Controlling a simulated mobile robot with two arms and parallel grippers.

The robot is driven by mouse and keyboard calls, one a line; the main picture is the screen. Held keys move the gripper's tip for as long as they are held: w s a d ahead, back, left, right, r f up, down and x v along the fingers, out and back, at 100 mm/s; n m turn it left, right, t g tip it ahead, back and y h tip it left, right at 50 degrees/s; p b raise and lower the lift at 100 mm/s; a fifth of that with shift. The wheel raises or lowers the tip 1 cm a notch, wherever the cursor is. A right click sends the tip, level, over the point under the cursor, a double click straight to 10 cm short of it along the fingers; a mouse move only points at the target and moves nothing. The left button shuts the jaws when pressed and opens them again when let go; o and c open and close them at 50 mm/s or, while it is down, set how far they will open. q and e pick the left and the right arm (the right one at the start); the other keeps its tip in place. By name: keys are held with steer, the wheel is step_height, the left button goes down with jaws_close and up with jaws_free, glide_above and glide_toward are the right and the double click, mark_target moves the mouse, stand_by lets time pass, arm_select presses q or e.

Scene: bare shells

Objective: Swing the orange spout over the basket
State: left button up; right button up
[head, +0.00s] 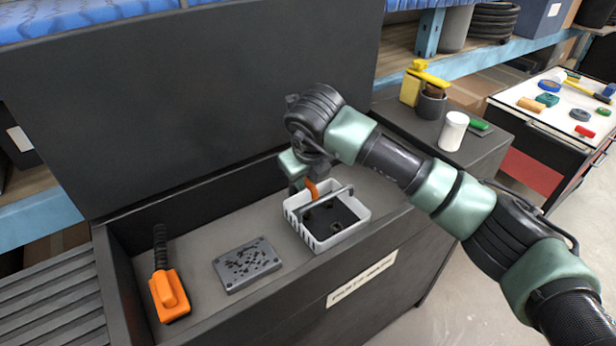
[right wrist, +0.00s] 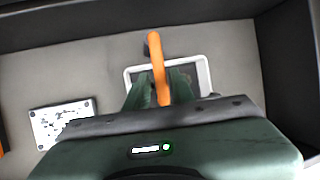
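The orange spout (head: 311,189) shows in the head view just below my right gripper (head: 299,178), with its visible end above the white basket (head: 346,238). In the right wrist view the spout (right wrist: 158,62) runs between the two green fingers of my right gripper (right wrist: 161,84). The fingers lie close on both sides of it and look shut on it. The basket's white rim (right wrist: 206,74) shows behind the fingers. The basket has a grey handle and a dark inside with small pieces. The spout's base is mostly hidden in the head view. My left gripper is out of view.
A grey speckled plate (head: 247,264) and an orange tool with a black handle (head: 169,295) lie left of the basket in the dark-walled bench. A tall dark panel (head: 190,95) stands behind. A white jar (head: 453,131) stands on the side cabinet.

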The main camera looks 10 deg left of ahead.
steer(key=shift+o, duration=0.4)
steer(key=shift+s+r, duration=0.1)
steer(key=shift+r, duration=0.25)
steer(key=p+v, duration=0.2)
steer(key=v, duration=0.5)
steer(key=shift+p, duration=0.35)
steer(key=shift+s+f, duration=0.1)
steer(key=shift+s, duration=0.05)
